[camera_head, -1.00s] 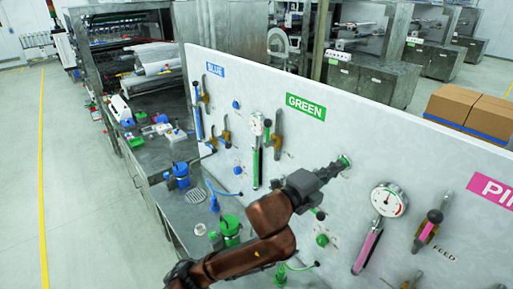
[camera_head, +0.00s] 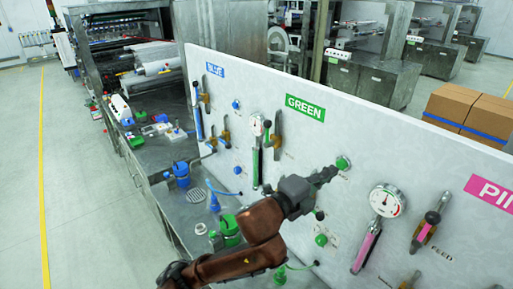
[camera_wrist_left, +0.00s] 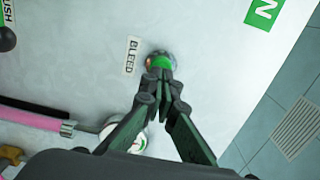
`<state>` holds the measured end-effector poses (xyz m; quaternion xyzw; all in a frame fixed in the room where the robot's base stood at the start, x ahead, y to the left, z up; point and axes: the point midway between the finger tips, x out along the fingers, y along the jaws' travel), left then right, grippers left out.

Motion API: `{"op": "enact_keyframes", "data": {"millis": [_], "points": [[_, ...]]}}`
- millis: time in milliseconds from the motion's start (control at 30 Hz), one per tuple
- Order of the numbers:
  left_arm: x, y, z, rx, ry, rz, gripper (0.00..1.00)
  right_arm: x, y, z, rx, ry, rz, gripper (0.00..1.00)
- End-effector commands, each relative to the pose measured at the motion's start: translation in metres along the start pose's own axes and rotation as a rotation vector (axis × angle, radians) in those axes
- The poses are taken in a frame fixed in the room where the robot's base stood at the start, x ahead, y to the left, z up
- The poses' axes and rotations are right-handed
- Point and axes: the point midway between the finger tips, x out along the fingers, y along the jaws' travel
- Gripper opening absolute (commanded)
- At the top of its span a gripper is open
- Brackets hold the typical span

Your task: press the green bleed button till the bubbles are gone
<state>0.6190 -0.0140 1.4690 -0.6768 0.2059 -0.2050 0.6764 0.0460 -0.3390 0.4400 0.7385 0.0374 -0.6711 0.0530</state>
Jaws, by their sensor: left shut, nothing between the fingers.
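The green bleed button (camera_head: 343,162) sits on the white panel below the GREEN sign. In the left wrist view the button (camera_wrist_left: 160,62) is beside the BLEED label. My left gripper (camera_head: 333,171) is shut and empty, with its fingertips just below and left of the button in the head view. In the wrist view the fingertips (camera_wrist_left: 162,76) overlap the button's lower edge; I cannot tell whether they touch it. The green sight tube (camera_head: 256,165) hangs under a small gauge; bubbles are too small to make out. My right gripper is not in view.
A large gauge (camera_head: 387,200) with a pink tube stands right of the button. The FEED lever (camera_head: 427,228) is farther right. A green knob (camera_head: 321,240) is below my gripper. A green pot (camera_head: 229,228) stands on the bench at the panel's foot.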

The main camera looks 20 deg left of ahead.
Motion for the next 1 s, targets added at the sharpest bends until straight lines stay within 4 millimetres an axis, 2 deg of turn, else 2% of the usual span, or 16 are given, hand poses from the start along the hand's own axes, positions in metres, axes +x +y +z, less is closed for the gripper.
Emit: {"op": "enact_keyframes", "data": {"millis": [533, 700, 1000], "points": [[-0.062, -0.001, 0.0, 0.001, 0.0, 0.001, 0.0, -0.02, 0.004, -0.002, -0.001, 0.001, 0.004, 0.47], [-0.07, -0.001, 0.0, 0.001, 0.0, 0.0, 0.0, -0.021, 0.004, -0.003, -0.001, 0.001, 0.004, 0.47], [-0.07, 0.0, 0.0, 0.001, 0.0, 0.0, 0.0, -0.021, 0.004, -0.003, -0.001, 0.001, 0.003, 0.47]]}}
